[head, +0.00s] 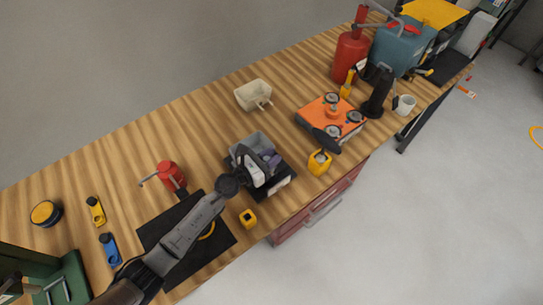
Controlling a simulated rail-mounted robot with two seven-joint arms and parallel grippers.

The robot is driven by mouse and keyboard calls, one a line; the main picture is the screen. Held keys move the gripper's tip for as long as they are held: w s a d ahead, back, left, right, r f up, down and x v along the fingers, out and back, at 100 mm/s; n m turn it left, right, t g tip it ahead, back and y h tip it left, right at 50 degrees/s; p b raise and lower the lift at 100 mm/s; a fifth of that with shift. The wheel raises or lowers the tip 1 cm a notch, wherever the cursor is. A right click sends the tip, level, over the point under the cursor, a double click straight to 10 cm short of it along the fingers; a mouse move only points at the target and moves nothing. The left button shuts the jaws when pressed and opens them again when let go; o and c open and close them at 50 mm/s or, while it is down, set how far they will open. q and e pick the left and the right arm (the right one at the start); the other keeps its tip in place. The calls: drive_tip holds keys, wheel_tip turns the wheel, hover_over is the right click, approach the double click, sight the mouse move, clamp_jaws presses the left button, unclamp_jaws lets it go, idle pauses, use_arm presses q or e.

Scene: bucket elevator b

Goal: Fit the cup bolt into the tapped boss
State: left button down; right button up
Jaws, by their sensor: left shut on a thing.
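My left arm reaches in from the lower left. Its gripper (262,173) is over a grey bucket-like part (249,143) on a dark base (282,182). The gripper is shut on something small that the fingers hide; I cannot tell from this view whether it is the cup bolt. Purple parts show beside the fingers. I cannot make out the tapped boss; the gripper covers much of the grey part. I cannot tell whether the held thing touches it. My right gripper is not in view.
A beige bucket (251,94) stands behind. A red can (170,175) and black mat (215,242) are left. A red canister (350,56) and blue case (402,50) stand far right.

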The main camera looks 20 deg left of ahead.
use_arm(q)
drive_tip(key=c, duration=0.9)
unclamp_jaws()
drive_tip(key=shift+f, duration=0.1)
drive_tip(key=shift+b+v, duration=0.55)
drive_tip(key=shift+v, duration=6.35)
